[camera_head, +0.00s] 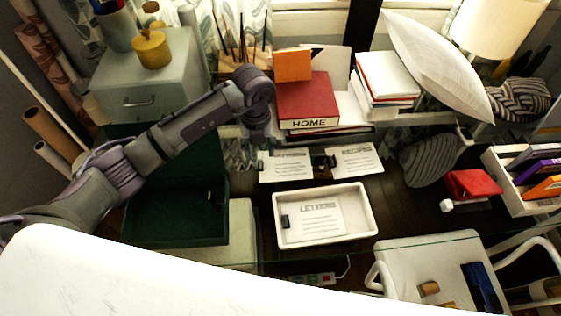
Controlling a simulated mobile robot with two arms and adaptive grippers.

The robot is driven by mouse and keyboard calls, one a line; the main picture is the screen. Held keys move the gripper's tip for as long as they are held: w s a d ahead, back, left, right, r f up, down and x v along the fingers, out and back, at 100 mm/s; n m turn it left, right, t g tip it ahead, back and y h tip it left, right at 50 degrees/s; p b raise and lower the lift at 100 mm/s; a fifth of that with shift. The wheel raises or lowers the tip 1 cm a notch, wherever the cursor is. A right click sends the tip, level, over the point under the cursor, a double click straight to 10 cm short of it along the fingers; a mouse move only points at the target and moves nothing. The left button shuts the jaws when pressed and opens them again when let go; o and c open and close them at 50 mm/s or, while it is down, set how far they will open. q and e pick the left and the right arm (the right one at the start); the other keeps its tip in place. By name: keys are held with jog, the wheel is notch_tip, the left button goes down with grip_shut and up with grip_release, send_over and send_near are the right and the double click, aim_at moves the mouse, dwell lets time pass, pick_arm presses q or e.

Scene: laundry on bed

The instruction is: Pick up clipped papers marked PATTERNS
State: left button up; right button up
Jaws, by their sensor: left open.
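Two clipped white papers lie side by side on the dark desk under a glass-like edge. The left clipped papers (287,167) have a heading too small to read surely; it may be PATTERNS. The right clipped papers (356,161) carry a shorter heading, also unclear. Dark clips sit at their edges. A third set, the LETTERS papers (320,220), lies inside a white tray (374,226). My left gripper (259,136) is open and empty, pointing down just above and behind the left papers' upper left edge. My right gripper is out of view.
A red HOME book (308,103) with an orange box (292,65) on it stands behind the papers. A dark green open box (175,218) is at left. White books (386,80) and a pale cushion (435,65) stand at back right.

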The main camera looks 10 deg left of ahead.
aim_at(260, 166)
pick_arm(q)
notch_tip(260, 166, down, 2)
jog(key=shift+s+f+p, duration=0.1)
jog(key=shift+s+p, duration=0.05)
jog(key=shift+p, duration=0.4)
notch_tip(260, 166, down, 3)
jog(key=shift+a+f+p, duration=0.1)
jog(key=shift+p, duration=0.25)
jog(key=shift+f, duration=0.2)
grip_shut()
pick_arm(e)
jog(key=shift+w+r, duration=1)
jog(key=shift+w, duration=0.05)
